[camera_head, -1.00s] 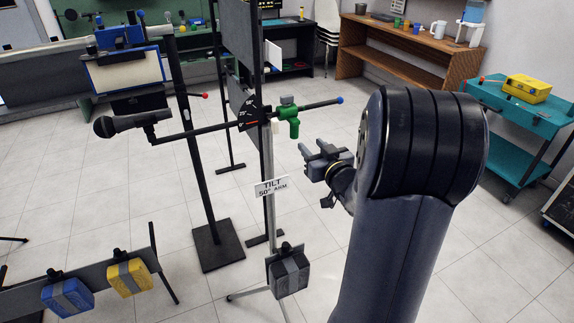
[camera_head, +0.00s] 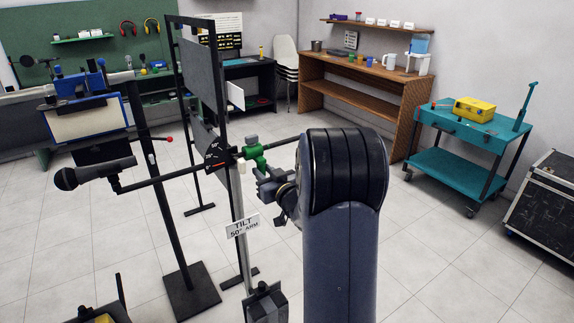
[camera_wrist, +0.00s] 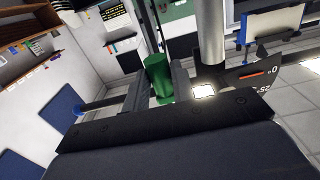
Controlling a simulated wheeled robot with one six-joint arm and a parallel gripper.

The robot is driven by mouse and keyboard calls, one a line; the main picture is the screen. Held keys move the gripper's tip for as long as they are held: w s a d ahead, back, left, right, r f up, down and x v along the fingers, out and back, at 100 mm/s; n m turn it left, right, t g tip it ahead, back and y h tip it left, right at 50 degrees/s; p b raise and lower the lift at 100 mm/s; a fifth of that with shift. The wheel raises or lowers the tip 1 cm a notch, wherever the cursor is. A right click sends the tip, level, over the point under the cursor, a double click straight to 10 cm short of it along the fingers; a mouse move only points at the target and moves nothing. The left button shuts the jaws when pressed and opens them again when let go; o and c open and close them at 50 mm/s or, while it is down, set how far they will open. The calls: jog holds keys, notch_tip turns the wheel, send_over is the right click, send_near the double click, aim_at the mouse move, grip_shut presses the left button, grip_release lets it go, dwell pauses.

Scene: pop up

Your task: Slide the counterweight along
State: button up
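The green counterweight (camera_head: 254,154) sits on the black boom arm (camera_head: 152,181), just right of the stand's post. The boom carries a microphone (camera_head: 92,173) at its left end. The boom slopes, with the microphone end lower. My gripper (camera_head: 266,178) is just below and right of the counterweight. In the wrist view the counterweight (camera_wrist: 158,76) shows between the two fingers of my gripper (camera_wrist: 160,84). The boom's blue end (camera_wrist: 79,111) shows at left there. My arm hides the boom's right end in the head view.
A tilt scale (camera_head: 215,155) stands behind the boom, and a sign (camera_head: 243,226) reading "TILT 50° ARM" hangs below on the stand. A dark weight (camera_head: 265,302) is low on it. A teal cart (camera_head: 455,130) and wooden bench (camera_head: 360,104) stand right, with clear floor between.

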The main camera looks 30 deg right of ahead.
jog(key=c, duration=0.4)
jog(key=shift+w+d+p, duration=0.15)
jog(key=shift+d+p, duration=0.55)
jog(key=shift+d, duration=2.95)
jog(key=shift+c, duration=0.2)
jog(key=o, duration=1)
jog(key=s, duration=0.3)
jog(key=s+b, duration=0.1)
jog(key=s, duration=0.3)
jog(key=s+b, duration=0.1)
jog(key=s, duration=0.2)
jog(key=shift+s+d, duration=0.25)
jog(key=shift+s, duration=0.15)
